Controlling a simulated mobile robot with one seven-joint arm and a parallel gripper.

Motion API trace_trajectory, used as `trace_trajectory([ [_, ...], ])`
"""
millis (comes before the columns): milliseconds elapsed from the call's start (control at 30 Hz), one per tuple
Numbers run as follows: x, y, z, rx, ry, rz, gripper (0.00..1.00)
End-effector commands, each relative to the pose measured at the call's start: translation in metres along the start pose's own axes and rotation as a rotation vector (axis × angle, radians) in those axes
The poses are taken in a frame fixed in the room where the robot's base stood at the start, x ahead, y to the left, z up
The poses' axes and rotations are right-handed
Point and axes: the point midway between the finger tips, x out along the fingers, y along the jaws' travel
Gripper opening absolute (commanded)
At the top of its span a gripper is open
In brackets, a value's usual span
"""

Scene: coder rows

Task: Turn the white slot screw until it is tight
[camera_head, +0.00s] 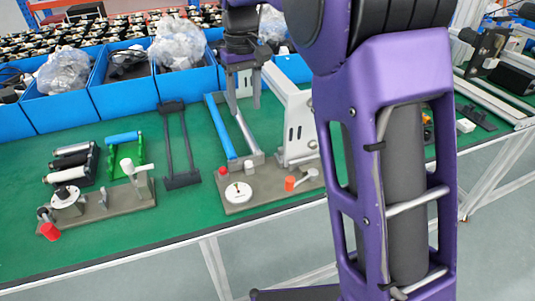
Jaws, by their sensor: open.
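My gripper (243,104) is open, with its two fingers pointing down. It hangs over the far part of a grey fixture (265,195) on the green bench, and nothing shows between its fingers. The fixture's near end carries a white round disc (238,193), a short white cylinder (249,168), a small red cap (223,171) and an orange-ended white lever (298,181). I cannot make out a slot on any white part, so which is the white slot screw is unclear. My purple arm hides the fixture's right side.
A second fixture (110,203) with a white disc, red knob and white handle stands on the left. Rollers (70,165) and a black frame (178,145) lie behind it. Blue bins (58,107) line the back. The front-left green bench top (150,240) is clear.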

Motion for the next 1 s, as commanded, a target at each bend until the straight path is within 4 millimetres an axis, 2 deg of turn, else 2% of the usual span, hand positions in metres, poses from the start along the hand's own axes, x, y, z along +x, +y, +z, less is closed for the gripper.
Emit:
trace_trajectory([
  [167, 0.015, -0.002, 0.0, -0.008, -0.002, 0.0, 0.57],
  [700, 0.128, -0.002, 0.001, -0.005, -0.004, -0.001, 0.57],
  [900, 0.16, -0.002, 0.0, -0.005, -0.003, 0.0, 0.57],
  [1000, 0.168, -0.002, 0.0, -0.005, -0.001, 0.0, 0.57],
])
